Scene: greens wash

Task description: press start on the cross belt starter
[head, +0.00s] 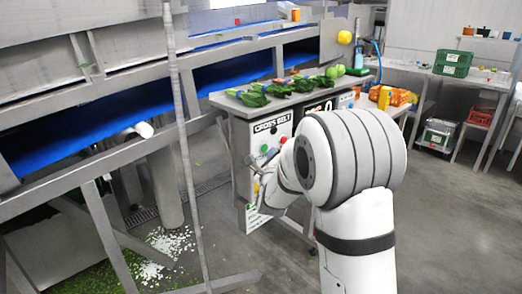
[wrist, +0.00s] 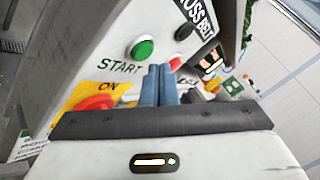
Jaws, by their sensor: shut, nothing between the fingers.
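The cross belt starter (head: 272,141) is a pale panel under a "CROSS BELT" label, on the front of a steel bench; my arm hides part of it. In the wrist view its green button (wrist: 142,48) sits above the word START. A red button (wrist: 175,63) lies to the right of it, and a yellow plate with a red knob (wrist: 95,103) marked ON lies lower left. My gripper (wrist: 160,70) is shut and empty, its blue-grey fingertips pointing at the panel just below and right of the green button. I cannot tell whether they touch the panel.
Leafy greens (head: 254,98) and green round produce lie on the bench top (head: 225,100). A blue conveyor belt (head: 95,122) in a steel frame runs along the left, with a slanted post (head: 183,110) near the panel. Grey floor (head: 440,215) is open at right.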

